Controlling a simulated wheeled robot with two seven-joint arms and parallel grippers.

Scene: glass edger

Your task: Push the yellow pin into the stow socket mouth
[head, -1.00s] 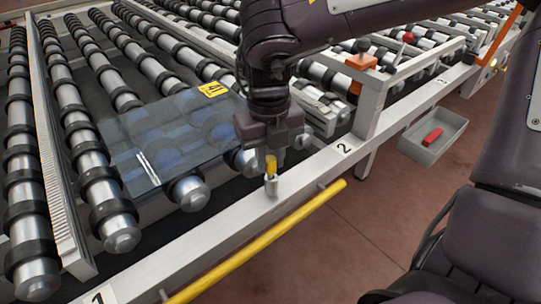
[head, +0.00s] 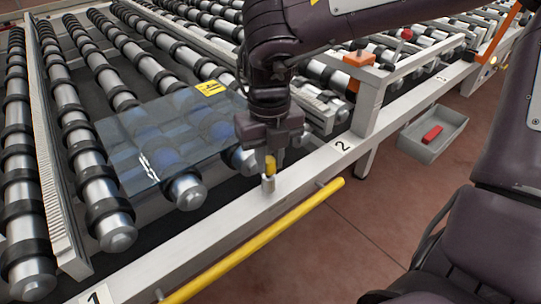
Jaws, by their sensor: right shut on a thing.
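My right gripper (head: 270,160) points down over the conveyor's front rail and is shut on the yellow pin (head: 270,166). Only a short yellow part of the pin shows between the fingers. The stow socket (head: 268,184) is a small pale metal cylinder standing on the rail, directly below the pin. The pin's lower end meets the socket mouth; how deep it sits inside I cannot tell. My left gripper is not in view.
A glass sheet (head: 165,140) with a yellow label (head: 210,88) lies on the rollers left of the gripper. A yellow bar (head: 255,243) runs along the rail's front. A grey tray (head: 448,128) with a red block (head: 432,134) hangs at the right.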

